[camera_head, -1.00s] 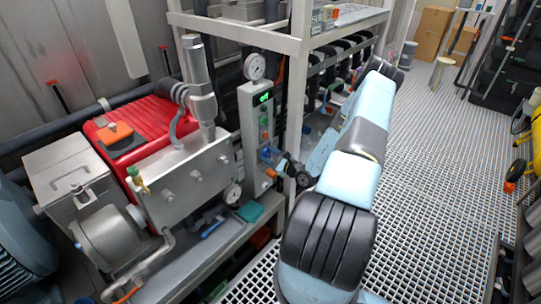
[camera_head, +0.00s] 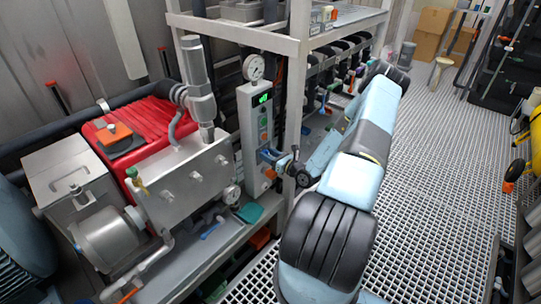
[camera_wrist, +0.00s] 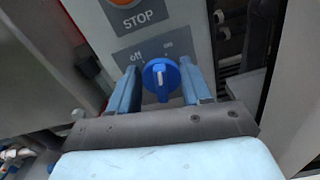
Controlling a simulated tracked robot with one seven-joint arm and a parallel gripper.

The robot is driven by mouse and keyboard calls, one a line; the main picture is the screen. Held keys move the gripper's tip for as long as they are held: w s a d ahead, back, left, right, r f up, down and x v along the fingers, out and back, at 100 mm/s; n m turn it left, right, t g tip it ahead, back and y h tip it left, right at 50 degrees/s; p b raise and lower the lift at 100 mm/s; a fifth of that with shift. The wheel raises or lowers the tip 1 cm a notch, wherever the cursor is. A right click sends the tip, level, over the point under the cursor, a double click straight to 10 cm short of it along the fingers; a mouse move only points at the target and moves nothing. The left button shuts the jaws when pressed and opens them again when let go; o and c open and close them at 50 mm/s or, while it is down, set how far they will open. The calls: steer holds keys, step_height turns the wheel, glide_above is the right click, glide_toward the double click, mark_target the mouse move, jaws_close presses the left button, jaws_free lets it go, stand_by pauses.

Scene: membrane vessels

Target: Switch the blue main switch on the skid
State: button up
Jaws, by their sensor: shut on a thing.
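The blue main switch (camera_wrist: 161,79) is a round knob with a white mark, on a grey plate lettered "off" at left and "on" at right. The mark points roughly up in the wrist view, between the two words; I cannot tell which setting it is at. My gripper (camera_wrist: 159,70) has one blue finger on each side of the knob and is shut on it. In the head view my gripper (camera_head: 270,156) is at the lower part of the upright control panel (camera_head: 247,124), where its fingers hide the switch.
An orange STOP button (camera_wrist: 124,2) is just above the switch plate. A white frame post (camera_head: 297,90) stands right beside the panel and my wrist. A pressure gauge (camera_head: 254,68) tops the panel. The red motor cover (camera_head: 140,125) is at left. Grating floor (camera_head: 420,190) is open at right.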

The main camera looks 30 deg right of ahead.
steer(key=shift+w+d+m, duration=0.1)
steer(key=shift+d+m, duration=0.15)
steer(key=shift+m, duration=0.8)
steer(key=shift+w+d+m, duration=0.1)
steer(key=shift+d+m, duration=0.1)
steer(key=shift+m, duration=0.85)
steer(key=shift+d+f, duration=0.1)
steer(key=o, duration=1.1)
steer(key=shift+a, duration=0.2)
steer(key=shift+c, duration=0.2)
steer(key=shift+s, duration=0.1)
steer(key=v, duration=1.3)
steer(key=shift+s, duration=0.4)
steer(key=shift+d, duration=0.1)
